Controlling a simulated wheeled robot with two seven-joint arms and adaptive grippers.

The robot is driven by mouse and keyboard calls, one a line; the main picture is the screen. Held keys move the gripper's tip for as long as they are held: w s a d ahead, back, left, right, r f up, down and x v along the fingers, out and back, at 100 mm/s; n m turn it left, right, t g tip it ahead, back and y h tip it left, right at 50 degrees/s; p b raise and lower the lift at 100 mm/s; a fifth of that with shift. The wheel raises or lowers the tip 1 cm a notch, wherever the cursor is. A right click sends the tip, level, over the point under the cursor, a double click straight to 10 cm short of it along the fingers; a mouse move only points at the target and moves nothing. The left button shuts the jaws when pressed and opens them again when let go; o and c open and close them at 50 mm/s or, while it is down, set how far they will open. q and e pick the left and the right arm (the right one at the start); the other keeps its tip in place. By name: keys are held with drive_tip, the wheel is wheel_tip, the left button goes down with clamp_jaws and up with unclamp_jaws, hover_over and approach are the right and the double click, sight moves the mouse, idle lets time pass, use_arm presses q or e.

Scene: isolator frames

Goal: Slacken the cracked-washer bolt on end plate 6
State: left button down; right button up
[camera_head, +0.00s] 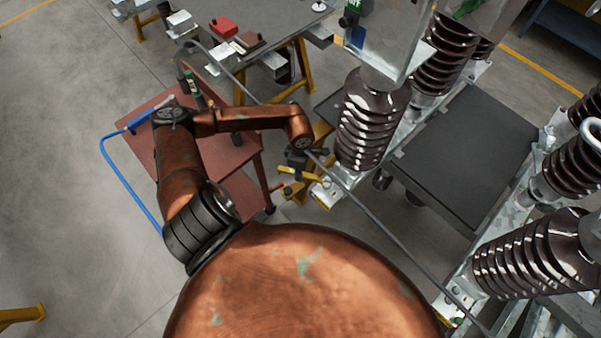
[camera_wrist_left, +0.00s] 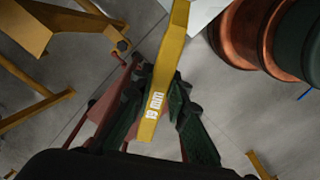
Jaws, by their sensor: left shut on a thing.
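A pale metal end plate (camera_head: 328,192) with a yellow label is close to the spanner in the head view. The label's number is too small to read. The bolt and its washer cannot be made out. My right gripper is not in view.
More insulators (camera_head: 530,255) on a metal frame, around a dark panel (camera_head: 455,155), fill the right. Open floor is at left.

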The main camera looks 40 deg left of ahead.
use_arm(q)
drive_tip(key=shift+f, duration=0.35)
drive_tip(key=shift+f+b, duration=0.4)
drive_tip(key=shift+b, duration=0.2)
drive_tip(key=s+d+n+p, duration=0.5)
drive_tip(key=d+n, duration=0.3)
drive_tip(key=n, duration=0.4)
drive_tip(key=shift+s+d+p, duration=0.3)
drive_tip(key=shift+s, duration=0.1)
